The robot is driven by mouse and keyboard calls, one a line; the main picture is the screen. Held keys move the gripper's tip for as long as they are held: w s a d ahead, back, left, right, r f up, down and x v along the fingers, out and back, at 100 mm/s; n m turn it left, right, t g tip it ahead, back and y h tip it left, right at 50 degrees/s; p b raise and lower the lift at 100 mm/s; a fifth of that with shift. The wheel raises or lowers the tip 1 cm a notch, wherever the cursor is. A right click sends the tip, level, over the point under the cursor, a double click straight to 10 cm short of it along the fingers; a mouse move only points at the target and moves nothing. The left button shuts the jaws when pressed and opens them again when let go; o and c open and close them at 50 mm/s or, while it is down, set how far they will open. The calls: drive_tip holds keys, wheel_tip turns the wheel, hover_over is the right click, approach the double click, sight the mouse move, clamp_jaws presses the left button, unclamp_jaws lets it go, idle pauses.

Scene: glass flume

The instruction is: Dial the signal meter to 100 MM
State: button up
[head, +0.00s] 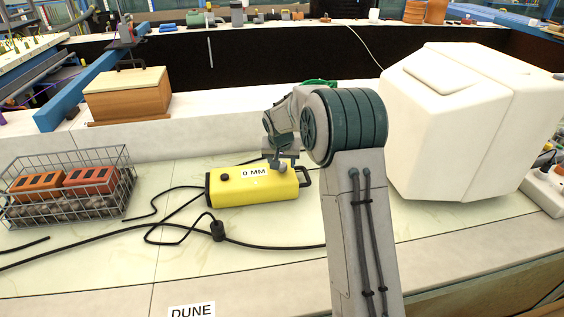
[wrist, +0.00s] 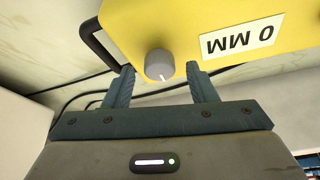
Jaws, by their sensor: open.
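The signal meter (head: 230,190) is a yellow box with a black handle, lying on the pale counter in the head view. Its white label (head: 254,171) reads 0 MM; the label also shows upside down in the wrist view (wrist: 243,40). A round grey dial knob (wrist: 160,65) with a pale pointer mark sits on the yellow face. My gripper (wrist: 160,84) is open, with its two fingers on either side of the knob and visible space between them and it. In the head view my gripper (head: 282,160) is over the right end of the meter.
A wire basket (head: 100,205) with bricks and stones stands at left. A wooden box (head: 128,97) is behind it. A large white casing (head: 455,125) stands at right. Black cable (head: 185,227) with a lump lies in front of the meter. The counter front holds a DUNE label (head: 191,311).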

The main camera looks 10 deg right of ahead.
drive_tip(key=shift+f, duration=0.15)
drive_tip(key=shift+c, duration=0.3)
drive_tip(key=c, duration=0.9)
